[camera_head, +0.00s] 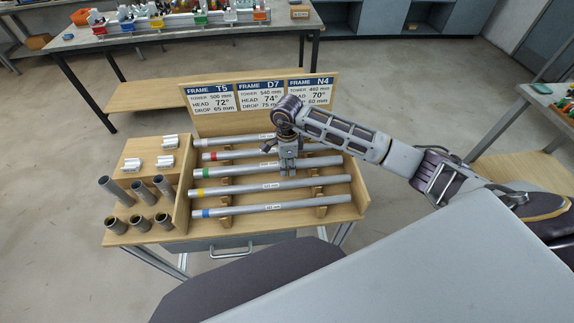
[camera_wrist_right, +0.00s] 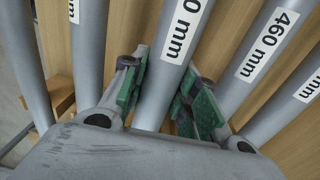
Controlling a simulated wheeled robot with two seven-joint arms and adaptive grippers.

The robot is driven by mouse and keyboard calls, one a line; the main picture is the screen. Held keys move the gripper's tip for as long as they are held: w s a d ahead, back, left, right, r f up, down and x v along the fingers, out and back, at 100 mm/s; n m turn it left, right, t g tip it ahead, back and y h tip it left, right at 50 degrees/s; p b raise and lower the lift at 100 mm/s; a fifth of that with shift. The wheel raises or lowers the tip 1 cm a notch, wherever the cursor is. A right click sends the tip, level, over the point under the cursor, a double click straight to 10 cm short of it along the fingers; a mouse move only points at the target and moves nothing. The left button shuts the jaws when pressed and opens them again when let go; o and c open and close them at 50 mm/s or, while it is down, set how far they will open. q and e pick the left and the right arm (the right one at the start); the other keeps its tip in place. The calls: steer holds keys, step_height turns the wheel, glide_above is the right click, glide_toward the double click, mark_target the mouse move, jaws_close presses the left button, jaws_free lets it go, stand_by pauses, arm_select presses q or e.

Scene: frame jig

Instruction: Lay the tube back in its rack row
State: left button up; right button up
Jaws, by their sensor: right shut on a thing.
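The green-banded grey tube (camera_head: 235,170) lies along the middle row of the wooden tube rack (camera_head: 181,205). My right gripper (camera_head: 287,167) reaches down over it near its middle. In the right wrist view the green-padded fingers (camera_wrist_right: 158,95) are shut on this tube (camera_wrist_right: 175,55), one on each side, and its label reads only "0 mm". I cannot tell whether the tube rests on its supports or hangs just above them. The red-banded tube (camera_head: 233,154) and yellow-banded tube (camera_head: 235,189) lie in the neighbouring rows. My left gripper is out of view.
A blue-banded tube (camera_head: 240,210) lies in the front row and a plain one (camera_head: 225,141) at the back. A sign board (camera_head: 225,122) stands behind the rack. Several short dark tubes (camera_head: 140,190) stand at the left, near white fittings (camera_head: 165,162).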

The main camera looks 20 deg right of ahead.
steer(key=o, duration=1.1)
step_height(320, 180, up, 12)
steer(key=shift+w, duration=0.3)
steer(key=shift+d, duration=0.1)
stand_by(0.7)
